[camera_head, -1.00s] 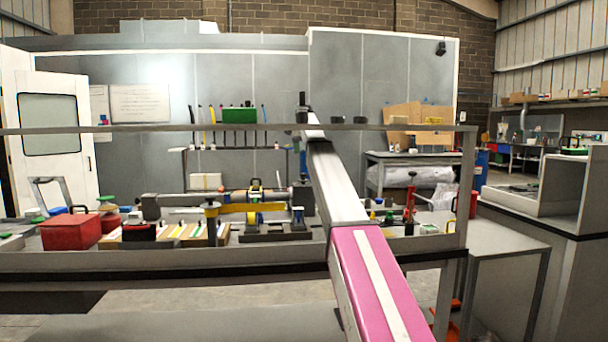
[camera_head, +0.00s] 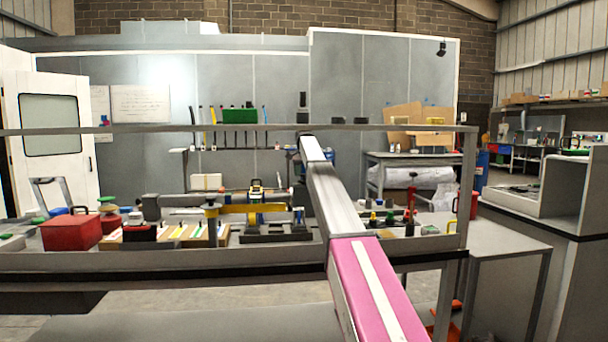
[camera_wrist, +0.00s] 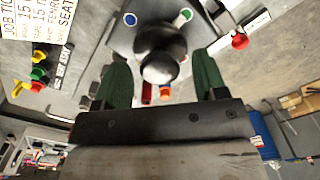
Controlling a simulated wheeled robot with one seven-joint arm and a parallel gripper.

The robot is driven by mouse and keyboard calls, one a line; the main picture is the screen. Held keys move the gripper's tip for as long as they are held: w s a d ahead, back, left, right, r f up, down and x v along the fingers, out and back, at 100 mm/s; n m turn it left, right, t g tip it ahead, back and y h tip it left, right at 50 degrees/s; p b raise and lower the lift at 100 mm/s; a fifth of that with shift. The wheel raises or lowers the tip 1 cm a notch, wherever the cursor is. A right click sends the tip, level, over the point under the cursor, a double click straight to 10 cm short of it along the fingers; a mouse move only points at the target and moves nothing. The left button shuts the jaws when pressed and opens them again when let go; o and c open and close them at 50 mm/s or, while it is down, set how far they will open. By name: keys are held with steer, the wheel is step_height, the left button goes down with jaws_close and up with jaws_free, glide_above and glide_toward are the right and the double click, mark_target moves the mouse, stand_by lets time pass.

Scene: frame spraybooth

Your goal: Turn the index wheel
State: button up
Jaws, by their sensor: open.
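In the wrist view, my gripper (camera_wrist: 160,88) is open, with its two dark green fingers apart. A dark, rounded, knob-like part with a pale grey end (camera_wrist: 160,68) shows between the fingers. I cannot tell whether this is the index wheel, or whether the fingers touch it. In the head view, a fixture (camera_head: 262,236) on the bench holds a long horizontal tube with a yellow clamp. My arm crosses the picture to the right of the fixture and covers what lies behind it. My gripper cannot be made out in the head view.
A red box (camera_head: 71,232) stands at the bench's left. A grey rail (camera_head: 400,128) runs across above the bench. Small coloured items stand right of my arm. In the wrist view, blue (camera_wrist: 130,19) and green (camera_wrist: 184,15) discs lie beyond the knob-like part.

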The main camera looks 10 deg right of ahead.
steer(key=c, duration=0.9)
steer(key=shift+n, duration=0.4)
steer(key=n, duration=0.3)
steer(key=shift+n, duration=0.4)
steer(key=n, duration=0.5)
steer(key=shift+n, duration=0.3)
steer(key=n, duration=0.9)
steer(key=shift+n, duration=0.4)
